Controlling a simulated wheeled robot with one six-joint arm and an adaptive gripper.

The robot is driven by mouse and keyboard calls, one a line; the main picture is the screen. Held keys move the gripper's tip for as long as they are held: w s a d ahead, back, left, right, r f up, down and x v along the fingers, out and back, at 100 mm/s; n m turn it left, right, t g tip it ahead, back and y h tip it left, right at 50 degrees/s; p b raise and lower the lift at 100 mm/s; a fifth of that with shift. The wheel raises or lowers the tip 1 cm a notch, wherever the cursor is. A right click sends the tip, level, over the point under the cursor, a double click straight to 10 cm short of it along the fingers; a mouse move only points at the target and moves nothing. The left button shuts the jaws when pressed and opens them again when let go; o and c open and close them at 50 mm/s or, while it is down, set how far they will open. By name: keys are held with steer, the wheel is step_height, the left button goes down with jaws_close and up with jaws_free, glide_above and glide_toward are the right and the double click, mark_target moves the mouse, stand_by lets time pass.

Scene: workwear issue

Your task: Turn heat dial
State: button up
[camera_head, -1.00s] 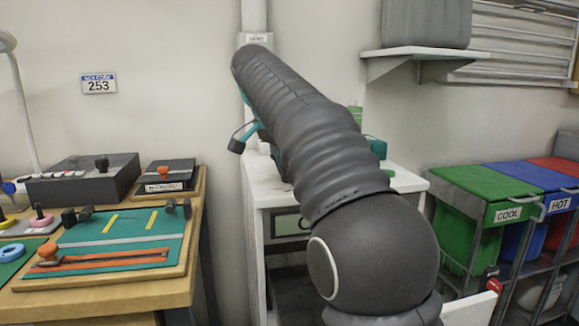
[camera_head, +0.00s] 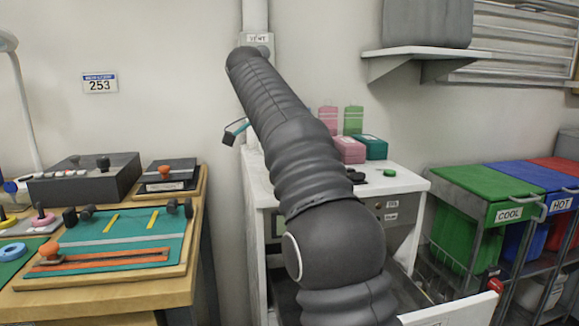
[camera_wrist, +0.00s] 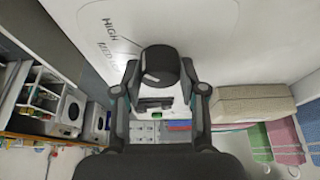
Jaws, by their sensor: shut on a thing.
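The heat dial (camera_wrist: 160,64) is a round black knob on a white panel (camera_wrist: 205,30) marked HIGH and MED in the wrist view. A thin line runs on the panel from near the knob toward HIGH. My gripper (camera_wrist: 160,78) is shut on the dial, with one finger on either side of it. In the head view my arm covers the dial, and only a small teal and dark part of my gripper (camera_head: 236,131) shows at the arm's left.
A white cabinet (camera_head: 410,182) stands below my arm, with a green button (camera_head: 390,172), pink box (camera_head: 349,150) and teal box (camera_head: 374,147) on top. A wooden workbench (camera_head: 110,300) is at left. Green, blue and red bins (camera_head: 490,190) are at right.

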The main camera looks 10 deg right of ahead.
steer(key=o, duration=1.2)
steer(key=shift+c, duration=0.2)
